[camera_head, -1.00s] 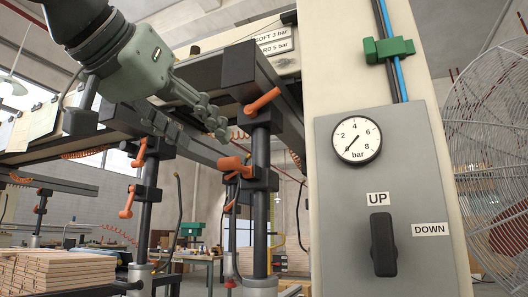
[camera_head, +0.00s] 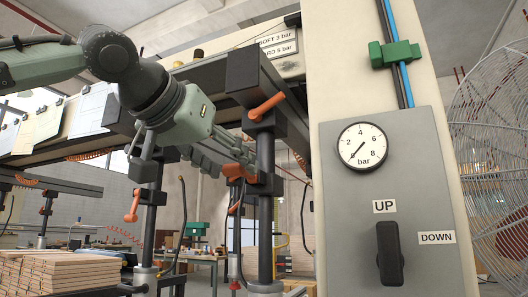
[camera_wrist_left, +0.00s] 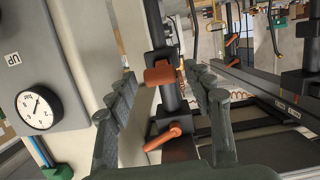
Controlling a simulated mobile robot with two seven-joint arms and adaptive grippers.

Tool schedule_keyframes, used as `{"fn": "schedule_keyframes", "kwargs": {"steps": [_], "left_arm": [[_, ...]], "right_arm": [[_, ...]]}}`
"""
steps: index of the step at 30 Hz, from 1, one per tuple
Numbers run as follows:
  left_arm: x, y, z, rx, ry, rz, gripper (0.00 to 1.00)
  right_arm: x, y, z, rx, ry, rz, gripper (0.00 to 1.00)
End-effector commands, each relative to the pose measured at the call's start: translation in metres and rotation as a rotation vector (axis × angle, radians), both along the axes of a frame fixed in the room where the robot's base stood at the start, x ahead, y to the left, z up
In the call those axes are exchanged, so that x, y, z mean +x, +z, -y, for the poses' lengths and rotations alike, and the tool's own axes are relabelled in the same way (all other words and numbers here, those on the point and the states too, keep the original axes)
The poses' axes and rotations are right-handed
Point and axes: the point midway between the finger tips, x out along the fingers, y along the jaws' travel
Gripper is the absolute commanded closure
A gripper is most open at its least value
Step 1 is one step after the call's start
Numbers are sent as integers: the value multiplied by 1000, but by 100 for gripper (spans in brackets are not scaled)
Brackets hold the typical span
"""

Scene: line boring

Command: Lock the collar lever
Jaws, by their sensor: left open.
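My left gripper (camera_head: 246,163) is open beside the dark post, in front of a lower orange collar lever (camera_head: 239,179) that its fingers partly hide. In the left wrist view, which is turned about upside down, the two fingers of the left gripper (camera_wrist_left: 163,80) stand apart. The orange lever (camera_wrist_left: 160,73) shows between their tips, with no clear contact. A second orange lever (camera_head: 266,105) sits higher on the same post; an orange lever also shows lower in the wrist view (camera_wrist_left: 163,137). My right gripper is not in view.
A grey panel (camera_head: 345,235) with a pressure gauge (camera_head: 362,146) and a black switch (camera_head: 390,252) marked UP and DOWN stands close on the right. Another post with an orange lever (camera_head: 132,205) is at left. Stacked wood (camera_head: 50,272) lies lower left. A wire fan guard (camera_head: 490,150) is far right.

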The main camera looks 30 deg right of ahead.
Motion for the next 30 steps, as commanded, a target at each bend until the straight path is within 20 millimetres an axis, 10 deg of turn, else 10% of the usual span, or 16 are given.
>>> {"fn": "schedule_keyframes", "kwargs": {"steps": [11,30], "left_arm": [[0,0,0,0,0,0,92],[2,-22,2,5,1,-5,92]], "right_arm": [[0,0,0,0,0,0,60],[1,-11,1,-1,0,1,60]]}}
